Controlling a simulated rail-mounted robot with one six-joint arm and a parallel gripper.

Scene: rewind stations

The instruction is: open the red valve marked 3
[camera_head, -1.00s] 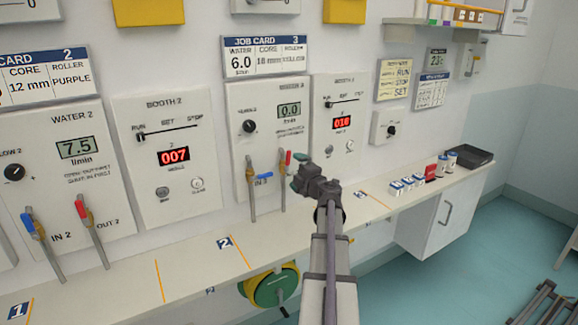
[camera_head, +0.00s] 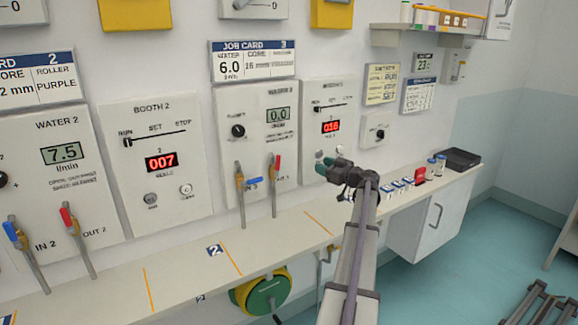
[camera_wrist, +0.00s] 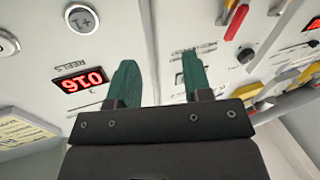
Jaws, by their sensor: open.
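The red valve handle (camera_head: 277,166) of water station 3 stands upright on its pipe at the right of the panel. In the wrist view the red handle (camera_wrist: 237,22) is at the upper right, apart from my fingers. My gripper (camera_head: 322,168) is to the right of the red valve in the head view, in front of the Booth 3 panel, with green fingers. In the wrist view my gripper (camera_wrist: 159,78) is open with nothing between the fingers. The station 3 flow display (camera_head: 278,115) reads 0.0.
The blue valve handle (camera_head: 253,183) lies sideways, left of the red one. The Booth 3 red display (camera_head: 331,126) is above my gripper. The shelf (camera_head: 190,265) runs below, with small bottles (camera_head: 436,164) and a black tray (camera_head: 462,158) at its right end. A green reel (camera_head: 265,293) hangs underneath.

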